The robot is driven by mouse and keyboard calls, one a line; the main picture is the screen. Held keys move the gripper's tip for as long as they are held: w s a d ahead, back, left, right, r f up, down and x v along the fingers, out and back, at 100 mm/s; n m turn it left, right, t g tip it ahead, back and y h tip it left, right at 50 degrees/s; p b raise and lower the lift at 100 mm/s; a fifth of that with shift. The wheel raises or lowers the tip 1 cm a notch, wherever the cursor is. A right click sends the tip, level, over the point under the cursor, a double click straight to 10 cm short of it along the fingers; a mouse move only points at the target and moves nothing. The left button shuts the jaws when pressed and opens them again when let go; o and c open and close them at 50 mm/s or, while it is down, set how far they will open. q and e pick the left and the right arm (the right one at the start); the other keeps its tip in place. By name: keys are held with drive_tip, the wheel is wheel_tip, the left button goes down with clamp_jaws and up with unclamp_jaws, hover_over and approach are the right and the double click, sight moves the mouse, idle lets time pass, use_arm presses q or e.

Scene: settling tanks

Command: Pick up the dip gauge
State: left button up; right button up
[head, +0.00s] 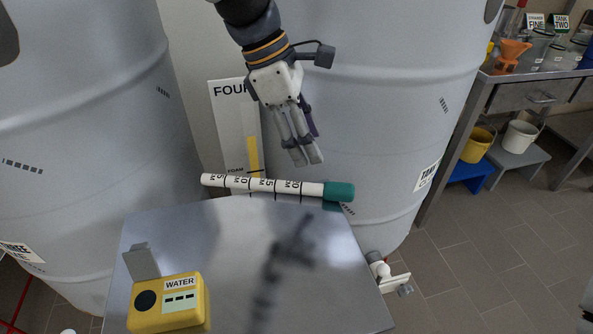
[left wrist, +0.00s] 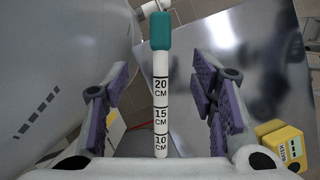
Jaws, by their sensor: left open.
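The dip gauge (head: 262,184) is a white rod with black centimetre marks and a teal cap (head: 339,191) at its right end. It lies along the back edge of the steel table. My left gripper (head: 306,160) is open and empty just above the gauge, nearer the capped half. In the left wrist view the gauge (left wrist: 161,98) runs between the two spread, purple-padded fingers, cap at the top. I see no contact between fingers and gauge. My right gripper is not in view.
The steel table (head: 230,245) holds a yellow WATER box (head: 168,303) at front left; its middle is clear. Large grey tanks (head: 385,90) stand close behind and at left. A board marked FOUR (head: 228,115) is behind the gauge. A bench (head: 530,95) with containers stands at right.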

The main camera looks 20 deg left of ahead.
sight(324, 184)
use_arm(q)
drive_tip(key=x, duration=0.6)
drive_tip(key=a+x, duration=0.1)
drive_tip(key=x, duration=0.2)
drive_tip(key=shift+s+d+f+b, duration=0.1)
drive_tip(key=shift+s+f+b, duration=0.2)
drive_tip(key=shift+f, duration=0.1)
drive_tip(key=shift+w+d+f, duration=0.2)
drive_tip(key=shift+f, duration=0.05)
clamp_jaws()
